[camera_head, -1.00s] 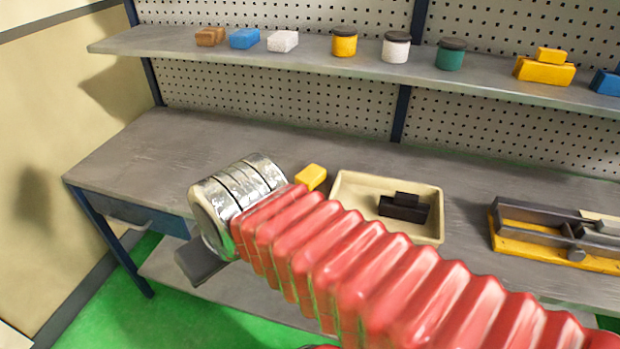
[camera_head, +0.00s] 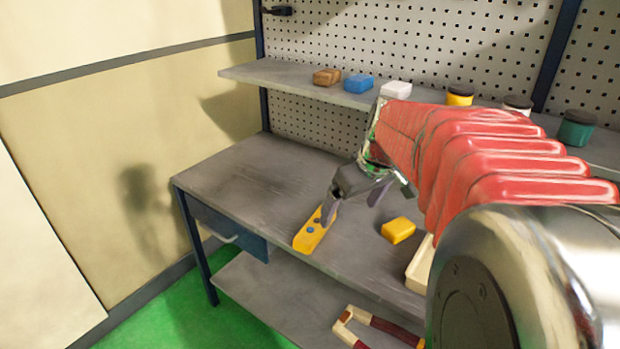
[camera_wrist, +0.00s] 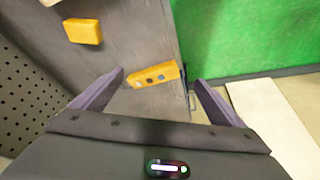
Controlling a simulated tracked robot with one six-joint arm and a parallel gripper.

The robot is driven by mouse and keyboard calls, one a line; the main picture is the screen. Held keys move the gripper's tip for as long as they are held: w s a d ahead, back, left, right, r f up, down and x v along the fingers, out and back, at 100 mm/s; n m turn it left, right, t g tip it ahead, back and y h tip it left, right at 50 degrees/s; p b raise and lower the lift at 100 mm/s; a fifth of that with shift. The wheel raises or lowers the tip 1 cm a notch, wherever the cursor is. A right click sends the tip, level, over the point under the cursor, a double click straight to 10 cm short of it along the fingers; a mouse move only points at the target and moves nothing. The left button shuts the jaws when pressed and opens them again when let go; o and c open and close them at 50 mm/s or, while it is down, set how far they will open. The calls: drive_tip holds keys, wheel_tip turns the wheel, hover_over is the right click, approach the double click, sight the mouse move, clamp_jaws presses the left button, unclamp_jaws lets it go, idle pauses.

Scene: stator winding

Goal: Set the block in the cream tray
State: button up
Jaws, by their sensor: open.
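A plain yellow block (camera_head: 398,230) lies on the grey bench; the wrist view shows it at upper left (camera_wrist: 83,31). A longer yellow bar with dark and blue round spots (camera_head: 309,238) lies near the bench's front edge. The cream tray (camera_head: 417,270) is right of the plain block, mostly hidden by my arm; only a corner shows in the wrist view (camera_wrist: 48,2). My gripper (camera_head: 352,203) is open and empty above the bench, close to the spotted bar. In the wrist view the bar appears between the fingertips (camera_wrist: 160,80), not visibly held.
The upper shelf (camera_head: 300,90) holds brown, blue and white blocks and several jars. A red and cream frame-like object (camera_head: 375,325) shows low at the front. The bench's left part (camera_head: 235,180) is clear. A pegboard stands behind and a wall at left.

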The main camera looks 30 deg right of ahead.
drive_tip(key=w+d+f, duration=0.2)
drive_tip(key=d+f, duration=0.1)
drive_tip(key=d, duration=0.9)
approach(400, 225)
drive_tip(key=v, duration=0.4)
drive_tip(key=shift+d+f, duration=0.2)
drive_tip(key=shift+f, duration=0.05)
drive_tip(key=shift+f, duration=0.1)
drive_tip(key=x, duration=0.8)
drive_tip(key=shift+w+a+f, duration=0.15)
drive_tip(key=shift+w+a, duration=0.05)
drive_tip(key=shift+w, duration=0.05)
drive_tip(key=shift+f, duration=0.1)
drive_tip(key=shift+x, duration=2.5)
drive_tip(key=shift+a, duration=0.1)
drive_tip(key=shift+c, duration=0.5)
